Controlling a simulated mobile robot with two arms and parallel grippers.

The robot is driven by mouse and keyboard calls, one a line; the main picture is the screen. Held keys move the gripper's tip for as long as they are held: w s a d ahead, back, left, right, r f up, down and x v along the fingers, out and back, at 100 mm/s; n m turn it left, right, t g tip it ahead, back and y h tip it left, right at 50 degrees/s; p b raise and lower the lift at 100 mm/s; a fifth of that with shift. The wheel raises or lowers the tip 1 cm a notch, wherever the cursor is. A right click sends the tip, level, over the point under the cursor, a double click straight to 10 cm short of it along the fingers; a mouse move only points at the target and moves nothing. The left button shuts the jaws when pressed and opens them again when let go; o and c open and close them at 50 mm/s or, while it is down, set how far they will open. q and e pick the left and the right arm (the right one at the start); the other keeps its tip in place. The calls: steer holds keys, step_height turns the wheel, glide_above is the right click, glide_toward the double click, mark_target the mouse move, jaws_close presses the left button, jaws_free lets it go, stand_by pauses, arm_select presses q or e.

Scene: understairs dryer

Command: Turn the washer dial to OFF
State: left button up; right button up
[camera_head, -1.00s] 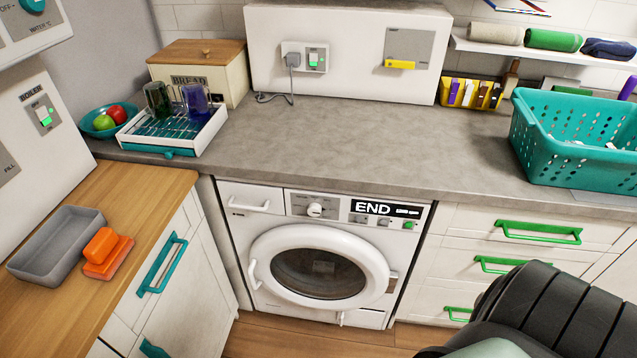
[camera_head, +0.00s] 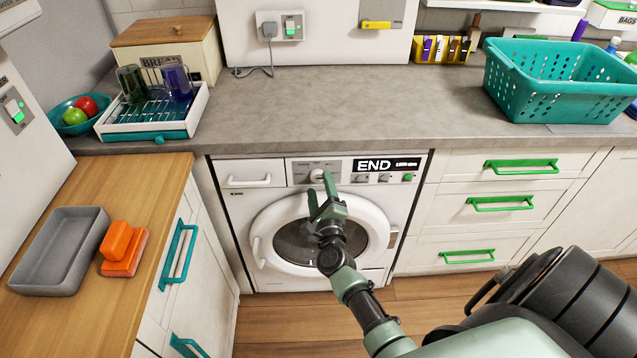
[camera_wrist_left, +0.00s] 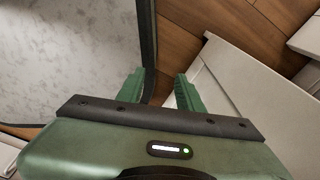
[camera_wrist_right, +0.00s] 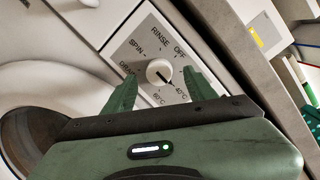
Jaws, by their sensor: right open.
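The white washer (camera_head: 240,212) stands under the counter, with its round door shut. Its white dial (camera_wrist_right: 159,71) sits on a grey panel marked OFF, RINSE, SPIN, DRAIN, 60°C and 40°C. The dial's dark pointer mark points to the lower right, near 40°C. My right gripper (camera_head: 320,182) is open and empty in front of the washer panel; in the right wrist view its fingers appear on either side of the dial, with contact unclear. My left gripper (camera_wrist_left: 158,86) is open and empty in its wrist view and out of the head view.
The washer display (camera_head: 388,164) reads END, with buttons below it. A drawer handle (camera_head: 249,181) lies left of the dial. Green-handled drawers (camera_head: 455,225) stand to the right. The counter (camera_head: 330,112) above holds a teal basket (camera_head: 520,95) and a dish rack (camera_head: 150,125).

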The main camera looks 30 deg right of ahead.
steer(key=shift+x, duration=0.95)
steer(key=shift+w, duration=0.2)
jaws_close()
arm_select(q)
steer(key=shift+w+a, duration=0.1)
steer(key=shift+a, duration=0.2)
arm_select(e)
steer(key=shift+a, duration=0.1)
arm_select(q)
steer(key=shift+r, duration=0.15)
